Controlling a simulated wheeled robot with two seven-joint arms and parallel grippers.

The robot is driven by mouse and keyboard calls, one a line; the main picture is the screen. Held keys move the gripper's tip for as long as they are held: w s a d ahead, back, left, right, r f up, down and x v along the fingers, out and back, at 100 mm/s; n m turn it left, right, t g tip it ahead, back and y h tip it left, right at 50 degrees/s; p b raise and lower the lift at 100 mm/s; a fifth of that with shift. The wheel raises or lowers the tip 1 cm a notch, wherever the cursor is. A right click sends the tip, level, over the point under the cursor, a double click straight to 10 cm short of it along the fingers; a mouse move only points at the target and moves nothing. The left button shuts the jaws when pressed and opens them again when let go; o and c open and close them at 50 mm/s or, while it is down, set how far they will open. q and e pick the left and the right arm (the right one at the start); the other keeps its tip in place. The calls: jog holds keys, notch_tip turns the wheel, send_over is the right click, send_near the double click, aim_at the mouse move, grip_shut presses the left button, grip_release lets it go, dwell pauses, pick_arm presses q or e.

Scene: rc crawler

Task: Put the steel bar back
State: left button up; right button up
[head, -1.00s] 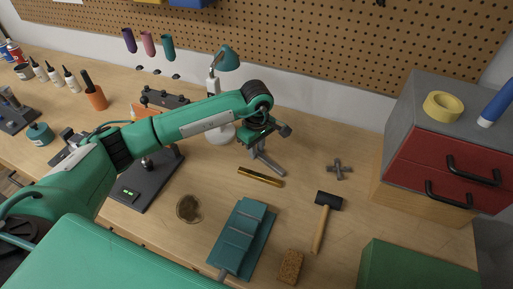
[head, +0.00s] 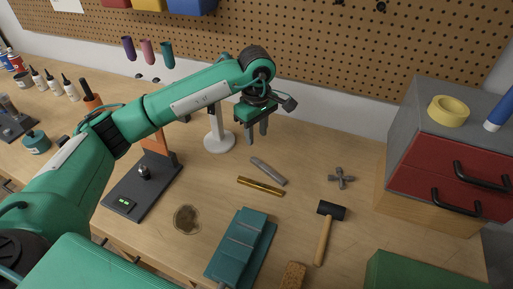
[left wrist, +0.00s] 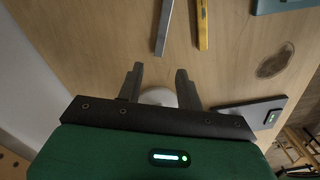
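The steel bar (head: 268,171), flat and grey, lies on the wooden bench just behind a brass-coloured bar (head: 260,187). The two are close but apart. My left gripper (head: 257,138) is open and empty, raised above the bench behind the steel bar, fingers pointing down. In the left wrist view the open fingers (left wrist: 160,78) have nothing between them. The steel bar (left wrist: 164,27) lies beyond their tips, beside the brass-coloured bar (left wrist: 202,24). My right gripper is not in view.
A lamp's white base (head: 219,142) stands left of the gripper. A dark stand with a green display (head: 124,204), a teal stepped block (head: 241,245), a hammer (head: 325,235) and a grey cross-shaped piece (head: 341,178) surround the bars. A red drawer cabinet (head: 440,180) stands right.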

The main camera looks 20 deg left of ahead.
pick_arm(q)
notch_tip(320, 180, up, 2)
jog(key=shift+r, duration=0.1)
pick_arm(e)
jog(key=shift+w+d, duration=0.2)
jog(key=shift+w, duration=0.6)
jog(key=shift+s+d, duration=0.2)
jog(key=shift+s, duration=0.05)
